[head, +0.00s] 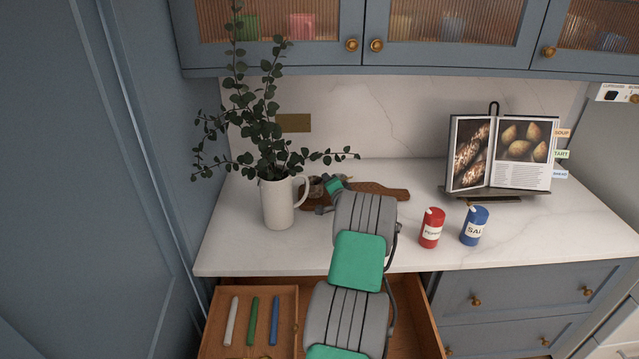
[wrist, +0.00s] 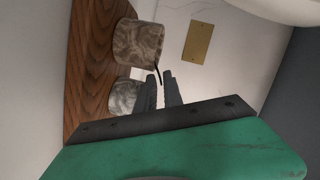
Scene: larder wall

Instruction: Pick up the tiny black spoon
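A thin black stick (wrist: 157,75), which looks like the tiny black spoon's handle, shows at the edge of a marbled grey-brown pot (wrist: 138,42) in the wrist view. Its bowl end is not visible. My gripper (wrist: 161,80) has its two dark fingers a little apart, with the stick close to their tips and seemingly in line with the gap. I cannot tell whether either finger touches it. In the head view, the pot (head: 316,187) is partly behind my green-and-grey wrist, and the spoon cannot be made out.
A second marbled pot (wrist: 124,97) stands beside the first, by the wooden board (wrist: 88,60). A white jug (head: 278,204) with leafy branches is close on the left. Red pepper (head: 432,229) and blue salt (head: 475,227) shakers stand right. An open drawer (head: 253,292) lies below my arm.

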